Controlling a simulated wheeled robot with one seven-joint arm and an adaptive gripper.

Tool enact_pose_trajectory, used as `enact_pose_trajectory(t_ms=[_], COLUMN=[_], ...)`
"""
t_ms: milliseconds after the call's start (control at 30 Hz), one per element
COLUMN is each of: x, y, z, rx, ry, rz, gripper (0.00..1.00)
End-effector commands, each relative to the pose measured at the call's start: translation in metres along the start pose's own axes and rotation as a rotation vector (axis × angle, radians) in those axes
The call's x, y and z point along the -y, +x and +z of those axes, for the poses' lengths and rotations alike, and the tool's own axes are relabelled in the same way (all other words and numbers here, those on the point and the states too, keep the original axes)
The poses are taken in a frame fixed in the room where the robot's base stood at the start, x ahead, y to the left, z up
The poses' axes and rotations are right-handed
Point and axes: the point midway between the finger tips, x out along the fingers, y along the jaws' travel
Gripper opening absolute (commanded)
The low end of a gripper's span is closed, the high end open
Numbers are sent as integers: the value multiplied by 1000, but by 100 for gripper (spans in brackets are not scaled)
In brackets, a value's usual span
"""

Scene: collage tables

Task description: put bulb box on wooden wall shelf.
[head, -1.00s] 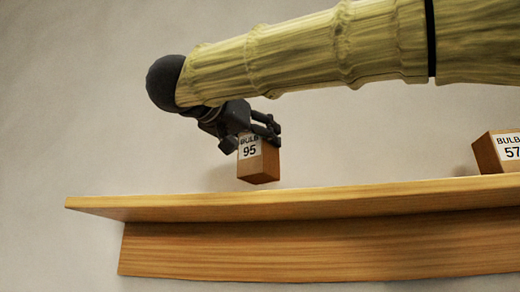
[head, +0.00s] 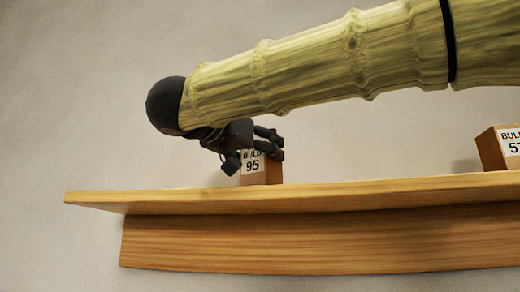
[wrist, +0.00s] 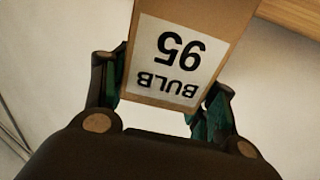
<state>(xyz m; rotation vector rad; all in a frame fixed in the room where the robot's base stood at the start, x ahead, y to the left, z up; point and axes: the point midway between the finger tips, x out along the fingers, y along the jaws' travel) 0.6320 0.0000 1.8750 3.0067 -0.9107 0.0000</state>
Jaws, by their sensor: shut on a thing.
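The bulb box (head: 262,172) is a small brown box with a white label reading "BULB 95". In the head view it is upright at the wooden wall shelf (head: 300,197), its lower end cut off by the shelf's front edge. I cannot tell whether it touches the shelf top. My gripper (head: 258,150) is shut on the upper part of the box. In the wrist view the box (wrist: 190,20) sits between the fingers of my gripper (wrist: 160,95), its label upside down.
Another brown box (head: 492,150), labelled "BULB 57", stands on the shelf at the right. The shelf between the two boxes looks clear. A plain wall (head: 80,90) is behind.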

Motion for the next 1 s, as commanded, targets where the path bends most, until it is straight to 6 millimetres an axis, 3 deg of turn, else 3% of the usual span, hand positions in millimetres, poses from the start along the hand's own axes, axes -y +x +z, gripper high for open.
enact_pose_trajectory(t_ms=[33, 67, 167, 600, 767, 1000], x=[0, 0, 0, 0, 1, 1], y=[0, 0, 0, -1, -21, -65], z=[2, 1, 1, -2, 0, 1], rx=[0, 0, 0, 0, -1, -1], ry=[0, 0, 0, 1, 2, 1], rz=[0, 0, 0, 0, -1, -2], gripper=[33, 61, 79, 79, 79, 79])
